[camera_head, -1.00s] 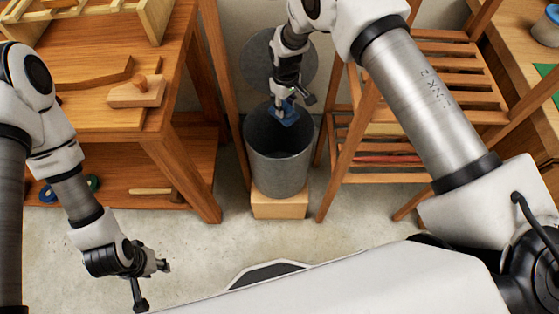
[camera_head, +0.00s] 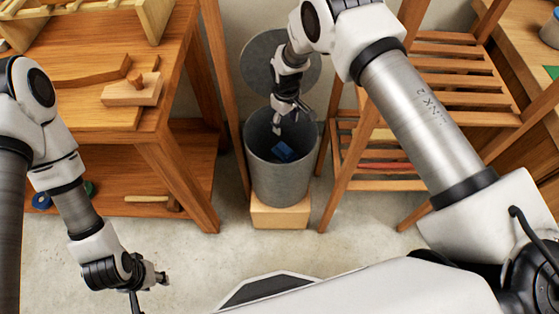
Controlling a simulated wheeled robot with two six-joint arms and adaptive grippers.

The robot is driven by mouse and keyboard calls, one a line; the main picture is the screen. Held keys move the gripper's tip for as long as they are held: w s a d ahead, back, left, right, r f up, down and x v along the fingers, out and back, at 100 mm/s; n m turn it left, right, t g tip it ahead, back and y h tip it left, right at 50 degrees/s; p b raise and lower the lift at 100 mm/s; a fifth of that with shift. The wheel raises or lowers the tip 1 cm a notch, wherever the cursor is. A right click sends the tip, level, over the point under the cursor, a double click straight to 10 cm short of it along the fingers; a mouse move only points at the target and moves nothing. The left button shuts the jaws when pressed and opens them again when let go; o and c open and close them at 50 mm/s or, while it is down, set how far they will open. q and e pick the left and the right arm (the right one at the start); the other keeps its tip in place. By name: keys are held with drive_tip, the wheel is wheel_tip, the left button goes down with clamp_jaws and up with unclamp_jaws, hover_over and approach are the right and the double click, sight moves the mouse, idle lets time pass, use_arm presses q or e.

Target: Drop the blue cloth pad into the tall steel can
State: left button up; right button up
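The tall steel can (camera_head: 281,181) stands upright in the middle of the view, with its round lid (camera_head: 262,62) raised behind it. The blue cloth pad (camera_head: 283,151) is inside the can's opening, apart from the gripper and below it. My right gripper (camera_head: 292,122) is over the can's mouth with its fingers apart and nothing between them. My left gripper (camera_head: 153,288) is low at the left above the floor, away from the can. Its fingers are small and dark, and I cannot tell how far apart they are.
The can stands on a wooden block (camera_head: 280,215). A wooden workbench (camera_head: 181,135) with a plane is at the left, and a slatted wooden rack (camera_head: 447,67) is close at the right. The concrete floor (camera_head: 200,262) in front is clear.

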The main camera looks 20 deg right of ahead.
wheel_tip(320, 180, up, 12)
idle(0.6)
